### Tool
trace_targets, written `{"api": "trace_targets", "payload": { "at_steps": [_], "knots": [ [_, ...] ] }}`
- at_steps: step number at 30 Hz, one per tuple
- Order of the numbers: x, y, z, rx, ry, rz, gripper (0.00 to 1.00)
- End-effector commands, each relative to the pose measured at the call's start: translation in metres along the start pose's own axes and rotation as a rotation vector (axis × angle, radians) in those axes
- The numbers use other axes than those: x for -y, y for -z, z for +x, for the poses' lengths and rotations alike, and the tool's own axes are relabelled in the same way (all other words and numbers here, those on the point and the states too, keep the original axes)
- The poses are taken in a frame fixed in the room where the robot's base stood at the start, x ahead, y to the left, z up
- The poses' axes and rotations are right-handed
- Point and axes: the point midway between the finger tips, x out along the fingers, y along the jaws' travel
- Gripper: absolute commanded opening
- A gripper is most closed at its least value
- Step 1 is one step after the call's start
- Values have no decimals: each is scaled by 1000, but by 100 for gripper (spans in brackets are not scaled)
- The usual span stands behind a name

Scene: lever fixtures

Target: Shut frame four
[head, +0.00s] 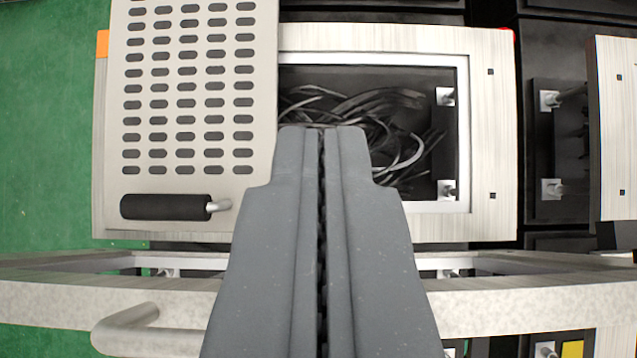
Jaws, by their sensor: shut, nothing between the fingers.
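My gripper (321,140) is shut and empty, reaching up from the bottom centre. A brushed-metal frame (400,222) surrounds a dark opening (420,100) with loose grey cables inside. A perforated light panel (195,75) with a black handle (165,207) covers the frame's left part. My fingertips overlap the opening's lower left in the picture; I cannot tell whether they touch anything. A long metal frame (510,305) crosses the bottom of the view, seen edge-on, with a bent metal handle (135,330) at its left. My gripper hides its middle. No number shows, so I cannot tell which is frame four.
Another metal panel (612,130) stands at the right edge, beside dark housing with metal studs (549,100). Green floor (45,130) lies clear at the left. A small orange part (102,43) sits at the upper left corner of the metal frame.

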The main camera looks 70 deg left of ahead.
Motion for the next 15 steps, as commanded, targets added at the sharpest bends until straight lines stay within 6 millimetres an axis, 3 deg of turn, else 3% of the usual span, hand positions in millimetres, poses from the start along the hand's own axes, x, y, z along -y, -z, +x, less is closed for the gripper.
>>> {"api": "trace_targets", "payload": {
  "at_steps": [15],
  "knots": [
    [-1,-22,-20,0,0,0,0]
  ]
}}
